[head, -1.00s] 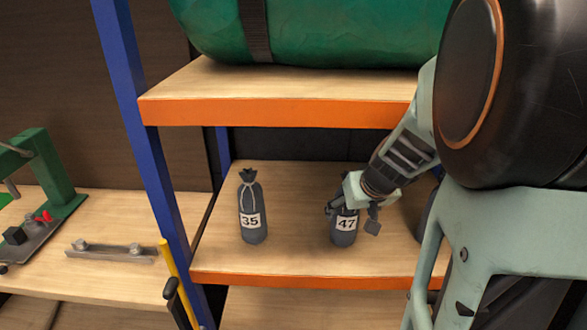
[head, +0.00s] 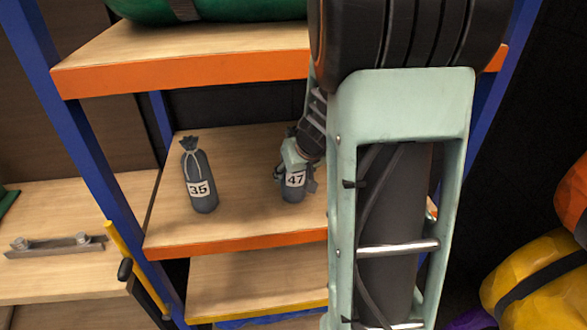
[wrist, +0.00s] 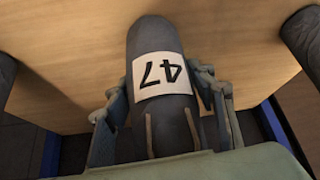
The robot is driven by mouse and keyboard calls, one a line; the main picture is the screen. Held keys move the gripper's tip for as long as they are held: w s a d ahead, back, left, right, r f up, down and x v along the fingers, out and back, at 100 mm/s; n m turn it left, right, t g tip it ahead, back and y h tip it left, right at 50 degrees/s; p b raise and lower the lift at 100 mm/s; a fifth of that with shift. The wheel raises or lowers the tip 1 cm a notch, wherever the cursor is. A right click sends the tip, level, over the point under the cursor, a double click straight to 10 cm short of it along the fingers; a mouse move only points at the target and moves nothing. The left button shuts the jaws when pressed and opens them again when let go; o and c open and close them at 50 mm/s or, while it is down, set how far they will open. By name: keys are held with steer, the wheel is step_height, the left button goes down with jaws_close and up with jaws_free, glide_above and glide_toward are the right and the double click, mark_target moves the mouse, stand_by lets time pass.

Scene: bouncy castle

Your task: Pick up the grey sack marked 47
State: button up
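The grey sack marked 47 (head: 294,190) stands upright on the middle wooden shelf (head: 240,222). My gripper (head: 296,178) reaches down to it from above and behind, with a finger on each side of its body. In the wrist view the sack (wrist: 158,45) shows its white label upside down between the two fingers (wrist: 160,100). The fingers lie close against its sides and look shut on it. The sack's tied top is largely hidden by my gripper. Its base appears to be at shelf level.
A similar grey sack marked 35 (head: 200,186) stands to the left on the same shelf. An upper shelf with an orange edge (head: 180,75) is above, carrying a green bundle (head: 225,10). A blue post (head: 75,130) bounds the left side. Bare shelf separates the two sacks.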

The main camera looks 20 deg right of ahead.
steer(key=c, duration=1)
steer(key=shift+c, duration=0.9)
steer(key=shift+r, duration=0.1)
